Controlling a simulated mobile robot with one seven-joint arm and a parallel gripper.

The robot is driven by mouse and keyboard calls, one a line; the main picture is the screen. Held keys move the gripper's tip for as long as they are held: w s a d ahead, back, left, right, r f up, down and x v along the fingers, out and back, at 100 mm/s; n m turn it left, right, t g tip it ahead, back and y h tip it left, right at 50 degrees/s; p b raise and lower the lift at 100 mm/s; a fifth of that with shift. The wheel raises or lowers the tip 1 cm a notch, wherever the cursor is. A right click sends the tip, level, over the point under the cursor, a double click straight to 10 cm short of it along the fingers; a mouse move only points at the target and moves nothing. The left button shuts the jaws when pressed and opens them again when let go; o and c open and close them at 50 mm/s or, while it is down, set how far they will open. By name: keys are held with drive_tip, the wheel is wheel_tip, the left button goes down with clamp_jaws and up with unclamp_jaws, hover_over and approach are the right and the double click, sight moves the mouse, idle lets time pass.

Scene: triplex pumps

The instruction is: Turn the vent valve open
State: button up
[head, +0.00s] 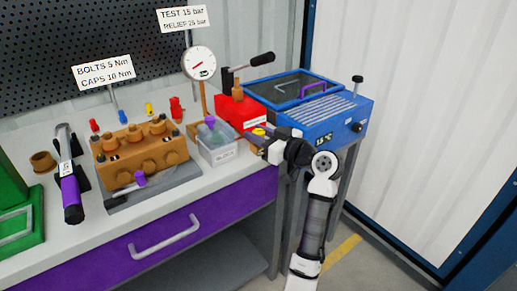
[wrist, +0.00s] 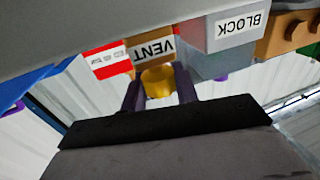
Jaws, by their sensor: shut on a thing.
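The vent valve's yellow knob (wrist: 158,80) sits in front of a brown block with a VENT label (wrist: 153,51), which appears upside down in the wrist view. My gripper (wrist: 158,76) has one dark finger on each side of the knob and is shut on it. In the head view, my gripper (head: 262,135) reaches in from the right at the bench's right end, and the yellow knob (head: 259,132) shows at its tip. The inner faces of the fingers and the knob's exact turn angle cannot be made out.
A clear container labelled BLOCK (head: 217,146) stands just left of the valve. A red hand pump (head: 238,112) with a black lever is behind it, and a blue bath (head: 320,122) is to the right. A brown pump block (head: 140,155) and torque wrench (head: 70,180) lie farther left.

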drive_tip(key=n+g+y+b, duration=0.1)
drive_tip(key=g, duration=0.1)
drive_tip(key=n+g+y+b, duration=0.1)
drive_tip(key=n+g, duration=0.1)
drive_tip(key=shift+f+g+y+b, duration=0.15)
drive_tip(key=shift+g+y+b, duration=0.15)
drive_tip(key=shift+y+b, duration=0.1)
drive_tip(key=shift+n+g+y+b, duration=0.6)
drive_tip(key=shift+n+g, duration=0.9)
drive_tip(key=shift+g, duration=0.7)
drive_tip(key=o, duration=1)
drive_tip(key=shift+c, duration=0.2)
drive_tip(key=s+d+b, duration=0.1)
drive_tip(key=s+d, duration=0.1)
drive_tip(key=d, duration=1.1)
drive_tip(key=shift+d, duration=0.3)
